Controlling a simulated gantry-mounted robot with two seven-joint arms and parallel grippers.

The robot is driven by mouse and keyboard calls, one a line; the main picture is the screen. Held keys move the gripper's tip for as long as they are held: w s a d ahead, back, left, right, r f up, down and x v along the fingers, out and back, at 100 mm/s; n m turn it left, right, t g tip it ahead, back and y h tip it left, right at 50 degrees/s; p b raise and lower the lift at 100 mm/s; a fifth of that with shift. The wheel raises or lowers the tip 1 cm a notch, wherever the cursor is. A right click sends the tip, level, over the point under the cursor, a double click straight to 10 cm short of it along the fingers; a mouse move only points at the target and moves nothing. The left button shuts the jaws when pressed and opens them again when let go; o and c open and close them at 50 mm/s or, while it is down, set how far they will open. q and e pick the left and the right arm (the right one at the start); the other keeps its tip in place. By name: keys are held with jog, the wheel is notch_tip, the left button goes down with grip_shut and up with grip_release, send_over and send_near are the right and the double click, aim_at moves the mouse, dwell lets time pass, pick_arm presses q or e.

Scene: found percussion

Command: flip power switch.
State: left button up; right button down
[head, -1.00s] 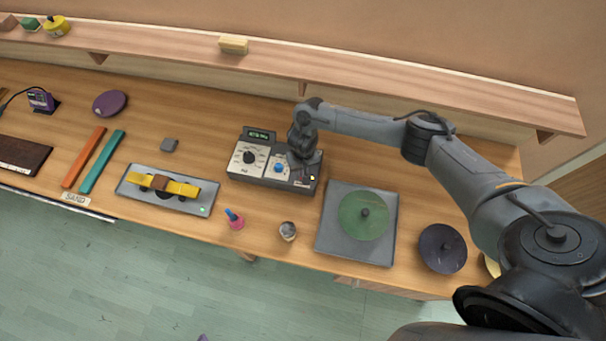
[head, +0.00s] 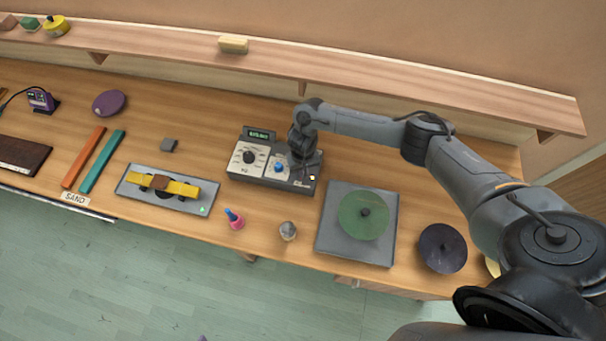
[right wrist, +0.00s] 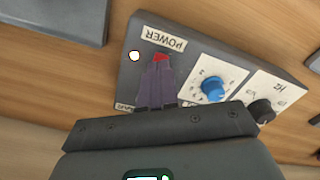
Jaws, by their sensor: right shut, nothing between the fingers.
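The grey control box (head: 262,182) stands on the bench in the head view, with a lit green display (head: 259,134) at its back. In the right wrist view, the red power switch (right wrist: 160,57) shows beside the POWER label (right wrist: 164,39), and a small bright lamp (right wrist: 134,56) is next to it. My right gripper (right wrist: 158,68) is shut and empty, its fingertips at the red switch and partly covering it; I cannot tell whether they touch. In the head view my right gripper (head: 304,172) is over the box's right end. My left gripper is out of view.
The box also carries a blue knob (right wrist: 212,88) and a black knob (right wrist: 262,109). A grey plate with a green disc (head: 362,215) lies to the right. A small cup-like object (head: 288,231) and a pink-and-blue object (head: 235,219) stand in front. A wooden shelf (head: 370,76) runs behind.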

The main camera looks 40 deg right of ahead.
jog(key=shift+f, duration=0.4)
jog(key=shift+f+b, duration=0.4)
jog(key=shift+f, duration=0.1)
dwell(0.3)
jog(key=shift+r, duration=0.1)
notch_tip(320, 180, up, 3)
jog(key=p, duration=0.4)
notch_tip(320, 180, up, 4)
jog(key=p, duration=0.5)
dwell(0.4)
